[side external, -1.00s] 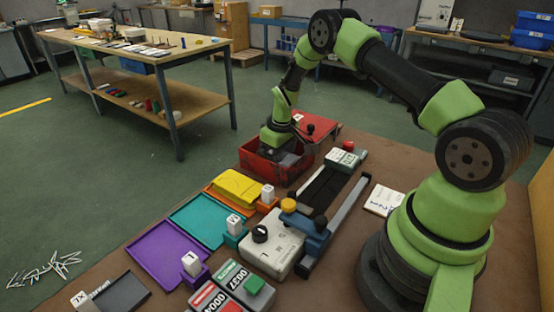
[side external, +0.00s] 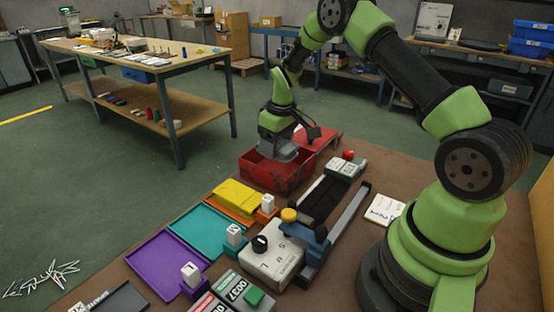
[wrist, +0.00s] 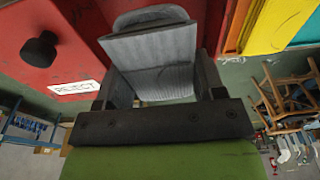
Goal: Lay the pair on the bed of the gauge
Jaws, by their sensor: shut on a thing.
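My gripper (wrist: 160,70) is shut on a grey ribbed pair of socks (wrist: 155,50), folded, seen between the two fingers in the wrist view. In the side view my gripper (side external: 280,152) points down just above the red box (side external: 262,177), with the grey pair (side external: 283,154) below it. The gauge has a long dark bed (side external: 320,199), bare as far as I can see. A blue slide (side external: 304,236) stands across its near end, and a pale block with a red knob (side external: 348,155) sits at its far end.
A red panel marked REJECT (wrist: 75,87) lies beside the box. Orange (side external: 222,206), teal (side external: 200,236) and purple (side external: 155,262) trays line the left, the orange one holding something yellow (side external: 237,193). A white box with knobs (side external: 268,258) adjoins the gauge.

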